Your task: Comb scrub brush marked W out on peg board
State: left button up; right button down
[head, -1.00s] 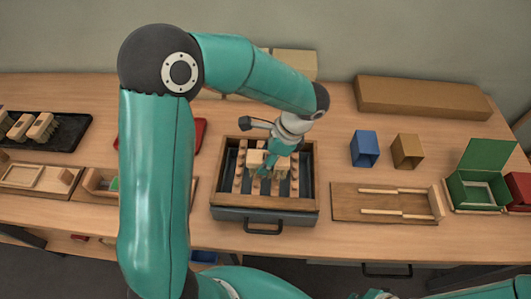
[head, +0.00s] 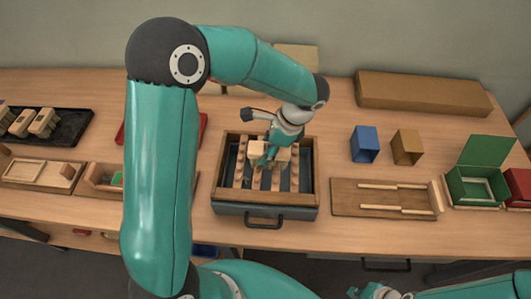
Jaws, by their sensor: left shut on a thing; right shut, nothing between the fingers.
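A pale wooden scrub brush (head: 257,148) is in my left gripper (head: 268,158), which is shut on it. It is over the peg board (head: 222,187), a wooden-framed dark box with rows of pale wooden pegs and a handle at its front. The gripper covers the middle of the brush. Its bristles are hidden and I cannot read any mark on it. I cannot tell whether the bristles touch the pegs. My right gripper (head: 380,292) is at the bottom edge, partly cut off, shut and empty, away from the board.
A black tray (head: 75,128) with several brushes is at the far left. Blue (head: 364,146) and tan (head: 406,148) bins and a wooden board with rails (head: 345,200) lie to the right. A green open box (head: 458,187) is further right. My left arm hides part of a red tray (head: 203,128).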

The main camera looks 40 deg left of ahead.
pick_arm(q)
jog(key=shift+w+a+p, duration=0.65)
jog(key=shift+w+a, duration=0.5)
jog(key=shift+w, duration=0.65)
jog(key=shift+s+d+b, duration=0.35)
jog(key=shift+s+d, duration=0.35)
jog(key=shift+s, duration=0.4)
jog(key=shift+s+d+b, duration=0.3)
jog(key=shift+s+d, duration=0.4)
jog(key=shift+s, duration=0.45)
jog(key=shift+s+d+b, duration=0.35)
jog(key=shift+s+d, duration=0.35)
jog(key=shift+s, duration=0.4)
jog(key=shift+w+a+p, duration=1.1)
jog(key=shift+w+a, duration=1)
jog(key=shift+w, duration=1.25)
jog(key=shift+s+d+b, duration=0.35)
jog(key=shift+s+d, duration=0.35)
jog(key=shift+s, duration=0.4)
jog(key=shift+s+d+b, duration=0.3)
jog(key=shift+s+d, duration=0.4)
jog(key=shift+s, duration=0.45)
jog(key=shift+s+d+b, duration=0.35)
jog(key=shift+s+d, duration=0.35)
jog(key=shift+s, duration=0.4)
jog(key=shift+w+a+p, duration=1.1)
jog(key=shift+w+a, duration=1)
jog(key=shift+w, duration=1.25)
jog(key=shift+r+p, duration=2.25)
jog(key=shift+r, duration=0.6)
